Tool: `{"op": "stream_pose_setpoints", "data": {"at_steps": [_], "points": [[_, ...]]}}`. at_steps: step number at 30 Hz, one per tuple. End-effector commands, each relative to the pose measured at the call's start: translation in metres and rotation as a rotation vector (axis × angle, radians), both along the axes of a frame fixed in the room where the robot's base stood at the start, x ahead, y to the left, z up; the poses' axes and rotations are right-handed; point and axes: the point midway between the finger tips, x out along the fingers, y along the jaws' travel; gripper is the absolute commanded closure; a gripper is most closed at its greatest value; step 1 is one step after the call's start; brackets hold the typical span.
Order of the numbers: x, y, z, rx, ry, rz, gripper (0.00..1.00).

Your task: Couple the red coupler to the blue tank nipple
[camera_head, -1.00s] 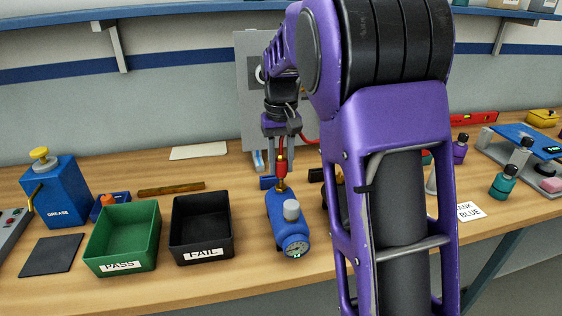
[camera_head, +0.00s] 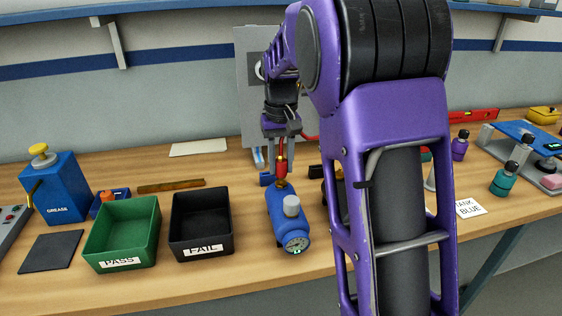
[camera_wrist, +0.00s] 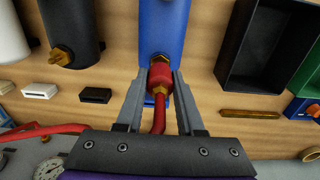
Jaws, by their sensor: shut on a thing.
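The blue tank (camera_head: 287,215) lies on the bench with its gauge end toward the front edge. Its brass nipple (camera_wrist: 160,59) points toward my gripper. My gripper (camera_head: 281,143) is shut on the red coupler (camera_head: 281,168), which also shows between the fingers in the wrist view (camera_wrist: 160,77). The coupler is in line with the nipple and its front end meets it; I cannot tell whether it is locked on. A red hose (camera_wrist: 160,113) runs from the coupler's back end.
A green PASS bin (camera_head: 122,235) and a black FAIL bin (camera_head: 201,225) stand left of the tank. A black tank (camera_wrist: 70,28) and a white tank (camera_wrist: 10,35) are beside the blue one in the wrist view. A TANK BLUE card (camera_head: 468,208) lies at the right.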

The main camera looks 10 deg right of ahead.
Motion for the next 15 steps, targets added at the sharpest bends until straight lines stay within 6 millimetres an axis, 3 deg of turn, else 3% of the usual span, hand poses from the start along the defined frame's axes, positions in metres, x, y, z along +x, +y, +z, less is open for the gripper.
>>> {"op": "stream_pose_setpoints", "data": {"at_steps": [15], "points": [[0.0, 0.0, -0.014, 0.0, 0.001, 0.0, 1.0]]}}
